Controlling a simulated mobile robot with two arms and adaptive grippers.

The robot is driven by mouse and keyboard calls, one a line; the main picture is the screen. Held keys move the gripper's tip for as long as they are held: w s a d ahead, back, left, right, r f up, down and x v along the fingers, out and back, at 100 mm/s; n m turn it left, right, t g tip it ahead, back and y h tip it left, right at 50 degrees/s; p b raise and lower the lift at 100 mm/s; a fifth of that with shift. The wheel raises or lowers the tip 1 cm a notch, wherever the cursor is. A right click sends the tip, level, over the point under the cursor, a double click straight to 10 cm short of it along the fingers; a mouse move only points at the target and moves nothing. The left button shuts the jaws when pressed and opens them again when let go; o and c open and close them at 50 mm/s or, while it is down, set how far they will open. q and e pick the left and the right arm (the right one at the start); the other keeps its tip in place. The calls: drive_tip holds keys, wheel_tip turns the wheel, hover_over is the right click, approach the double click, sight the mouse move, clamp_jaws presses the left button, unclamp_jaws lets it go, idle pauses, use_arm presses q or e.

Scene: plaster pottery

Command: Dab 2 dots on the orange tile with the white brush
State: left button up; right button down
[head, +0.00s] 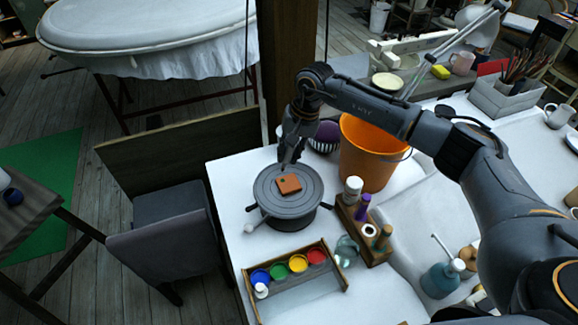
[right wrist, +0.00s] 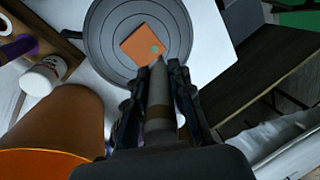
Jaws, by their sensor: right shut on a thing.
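The orange tile (head: 289,184) lies flat on a round grey turntable (head: 268,205). The tile (right wrist: 136,43) bears one small dot, which looks greenish in the right wrist view, near a corner. My right gripper (head: 289,158) is just above the tile's far side, shut on a pale, pointed brush. In the right wrist view the brush (right wrist: 159,95) stands out between the fingers of the gripper (right wrist: 157,82), with its tip close to the tile's dotted corner. I cannot tell whether the tip touches the tile. My left gripper is not in view.
A wooden tray (head: 251,300) holds blue, green, yellow and red paint pots. A wooden rack (head: 348,222) with bottles or brush handles stands right of the turntable. An orange bucket (head: 368,155) stands close behind it. The white table's left edge is near the turntable.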

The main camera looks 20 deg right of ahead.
drive_tip(key=shift+s+d+f+b, duration=0.15)
drive_tip(key=shift+s+f+b, duration=0.2)
drive_tip(key=shift+f, duration=0.1)
drive_tip(key=shift+s+d+f+t+y+b, duration=0.2)
drive_tip(key=shift+s+d+f+y+b, duration=0.2)
drive_tip(key=shift+d+f, duration=0.2)
drive_tip(key=shift+s+d+f+t+y+b, duration=0.2)
drive_tip(key=shift+s+d+f+y+b, duration=0.15)
drive_tip(key=shift+s+d+f+b, duration=0.25)
drive_tip(key=shift+s+d+f+t+y+b, duration=0.2)
drive_tip(key=shift+s+d+f+y+b, duration=0.15)
drive_tip(key=shift+d, duration=0.4)
drive_tip(key=shift+f+b, duration=0.55)
drive_tip(key=shift+b, duration=0.3)
drive_tip(key=shift+r+p, duration=0.55)
drive_tip(key=shift+r, duration=1.75)
